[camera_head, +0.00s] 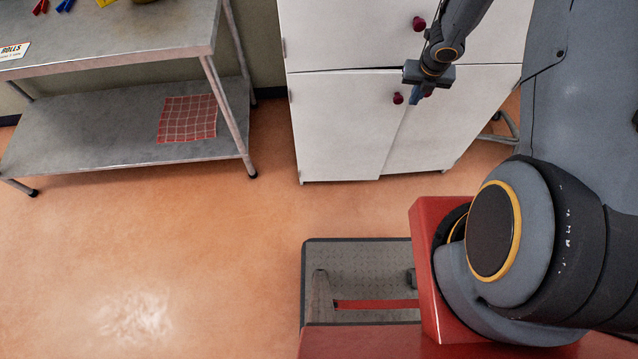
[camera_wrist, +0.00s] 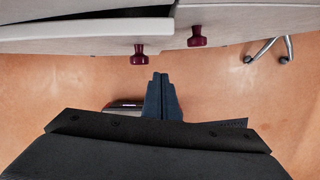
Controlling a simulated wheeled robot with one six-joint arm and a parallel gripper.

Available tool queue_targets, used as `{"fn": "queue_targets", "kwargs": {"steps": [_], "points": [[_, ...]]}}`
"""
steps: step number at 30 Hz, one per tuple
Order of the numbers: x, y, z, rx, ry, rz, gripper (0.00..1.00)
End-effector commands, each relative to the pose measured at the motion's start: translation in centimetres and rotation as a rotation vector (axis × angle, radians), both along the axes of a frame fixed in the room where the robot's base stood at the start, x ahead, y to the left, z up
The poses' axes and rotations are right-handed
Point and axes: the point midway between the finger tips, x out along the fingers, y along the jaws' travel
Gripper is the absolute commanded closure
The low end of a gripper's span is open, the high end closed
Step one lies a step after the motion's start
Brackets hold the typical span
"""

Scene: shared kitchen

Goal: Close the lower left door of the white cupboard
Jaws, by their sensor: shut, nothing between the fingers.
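The white cupboard (camera_head: 350,30) stands at the back with two lower doors. The lower left door (camera_head: 340,125) is slightly ajar; a thin dark gap shows along its top edge. In the wrist view this door (camera_wrist: 70,41) sticks out further than the lower right door (camera_wrist: 240,30). The left door's dark red knob (camera_head: 398,98) also shows in the wrist view (camera_wrist: 139,50). My gripper (camera_head: 417,97) is shut and empty, in front of the doors near the knobs. In the wrist view its fingertips (camera_wrist: 160,77) appear just below the left knob, apart from it.
The lower right door's knob (camera_wrist: 196,37) is close by on the right. A grey metal table (camera_head: 110,115) with a red checked cloth (camera_head: 188,118) on its lower shelf stands left. A chair leg (camera_wrist: 268,48) shows right of the cupboard. The orange floor (camera_head: 220,230) before the cupboard is clear.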

Motion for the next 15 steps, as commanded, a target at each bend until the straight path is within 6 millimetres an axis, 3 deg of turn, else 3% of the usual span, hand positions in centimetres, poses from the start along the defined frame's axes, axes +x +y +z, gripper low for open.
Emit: {"fn": "queue_targets", "kwargs": {"steps": [1,15], "points": [[2.0,-0.3,0.8,-0.003,-0.032,-0.007,1.0],[2.3,-0.3,-0.7,-0.004,-0.027,-0.014,1.0]]}}
